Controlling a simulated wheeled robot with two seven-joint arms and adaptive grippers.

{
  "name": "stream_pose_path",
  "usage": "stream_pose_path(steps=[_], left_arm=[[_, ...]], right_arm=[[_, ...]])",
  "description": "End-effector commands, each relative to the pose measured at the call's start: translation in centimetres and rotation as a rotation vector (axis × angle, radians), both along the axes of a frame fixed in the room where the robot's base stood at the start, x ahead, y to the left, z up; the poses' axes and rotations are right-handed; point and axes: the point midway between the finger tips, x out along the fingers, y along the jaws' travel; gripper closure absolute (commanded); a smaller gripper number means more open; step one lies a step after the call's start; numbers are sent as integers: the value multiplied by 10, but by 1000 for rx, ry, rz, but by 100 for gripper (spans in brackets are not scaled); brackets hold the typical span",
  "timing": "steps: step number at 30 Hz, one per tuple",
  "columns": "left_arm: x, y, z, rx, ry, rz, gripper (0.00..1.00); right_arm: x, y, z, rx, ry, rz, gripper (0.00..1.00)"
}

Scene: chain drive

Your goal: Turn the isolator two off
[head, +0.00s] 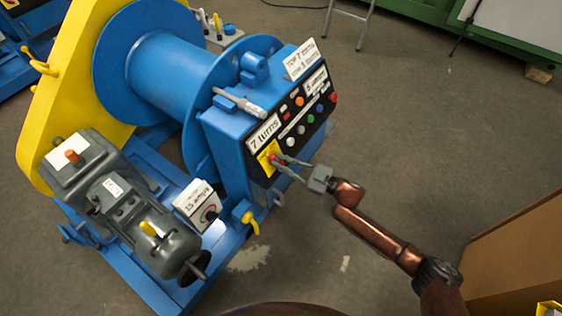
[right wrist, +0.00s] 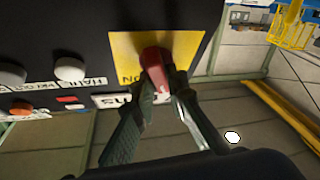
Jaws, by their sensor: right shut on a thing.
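A red isolator handle (right wrist: 152,66) sits on a yellow plate (right wrist: 128,50) on the black control panel. The plate shows in the head view (head: 264,153) at the panel's lower left end. Upside-down letters reading ON show on the plate in the right wrist view. I cannot read a number on it. My right gripper (head: 283,161) is at this plate, its two fingers shut on the red handle; in the right wrist view the fingers (right wrist: 160,88) lie on either side of it. The fingers hide part of the handle. My left gripper is not in view.
The blue winch housing carries the panel, with several coloured buttons (head: 310,119) beside the plate. A grey motor (head: 140,215) and a 15 amps box (head: 196,205) stand left. A yellow lever (head: 250,220) sticks out below.

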Motion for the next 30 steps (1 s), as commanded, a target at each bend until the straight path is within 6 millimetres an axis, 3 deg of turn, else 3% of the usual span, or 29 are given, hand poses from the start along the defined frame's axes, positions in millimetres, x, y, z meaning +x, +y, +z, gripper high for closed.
stream_pose_path(steps=[15,30], left_arm=[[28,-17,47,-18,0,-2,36],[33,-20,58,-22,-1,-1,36]], right_arm=[[2,-1,-2,-200,-271,167,100],[2,-1,0,-249,-338,209,100]])
